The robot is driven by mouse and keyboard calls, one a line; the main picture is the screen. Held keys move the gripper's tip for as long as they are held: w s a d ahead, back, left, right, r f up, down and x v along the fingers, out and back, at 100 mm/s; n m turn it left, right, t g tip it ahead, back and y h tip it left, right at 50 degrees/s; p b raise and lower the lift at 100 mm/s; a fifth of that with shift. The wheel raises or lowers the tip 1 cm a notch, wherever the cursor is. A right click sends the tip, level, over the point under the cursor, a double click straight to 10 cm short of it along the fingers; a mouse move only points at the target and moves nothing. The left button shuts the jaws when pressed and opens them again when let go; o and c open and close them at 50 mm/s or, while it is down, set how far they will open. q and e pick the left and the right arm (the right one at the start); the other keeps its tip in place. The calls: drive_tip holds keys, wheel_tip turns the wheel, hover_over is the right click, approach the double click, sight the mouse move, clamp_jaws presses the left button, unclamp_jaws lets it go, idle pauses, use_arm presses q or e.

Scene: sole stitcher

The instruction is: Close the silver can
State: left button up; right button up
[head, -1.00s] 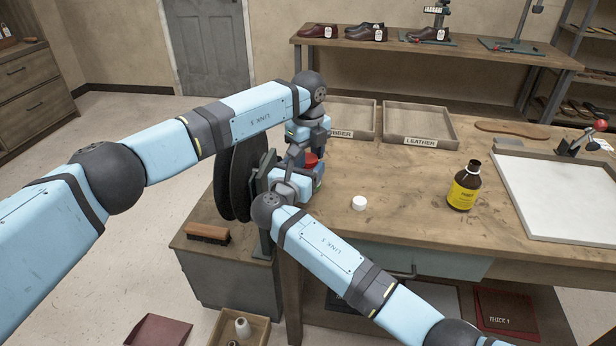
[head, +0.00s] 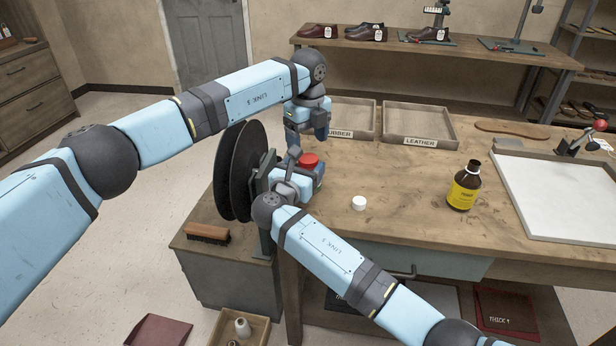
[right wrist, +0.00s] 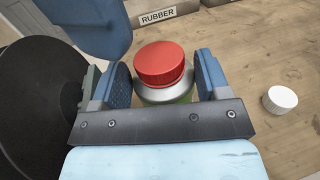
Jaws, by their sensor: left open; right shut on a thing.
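The silver can (right wrist: 166,95) with a green lower part stands upright between the fingers of my right gripper (right wrist: 166,88), which is shut on it. A red cap (right wrist: 161,63) sits on the can's top; how tightly it is seated I cannot tell. In the head view the red cap (head: 309,160) shows above my right gripper (head: 305,182), and the can's body is mostly hidden. My left gripper (head: 308,134) is open and empty above and behind the cap. Part of it, a blue finger, shows in the right wrist view (right wrist: 100,22), apart from the cap.
A white cap (head: 358,202) lies on the bench beside an uncapped brown bottle (head: 464,187) with a yellow label. The RUBBER and LEATHER trays (head: 421,141) stand behind. Black discs (head: 240,172) stand close left of my grippers. The bench between can and bottle is mostly clear.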

sight(308, 158)
use_arm(q)
drive_tip(key=shift+r, duration=0.1)
drive_tip(key=shift+c, duration=0.4)
wheel_tip(308, 158, up, 3)
drive_tip(key=n, duration=0.3)
drive_tip(key=shift+d+r, duration=0.1)
drive_tip(key=shift+r, duration=0.05)
drive_tip(key=shift+f, duration=4.05)
drive_tip(key=c, duration=0.9)
drive_tip(key=m, duration=0.3)
drive_tip(key=shift+c, duration=0.2)
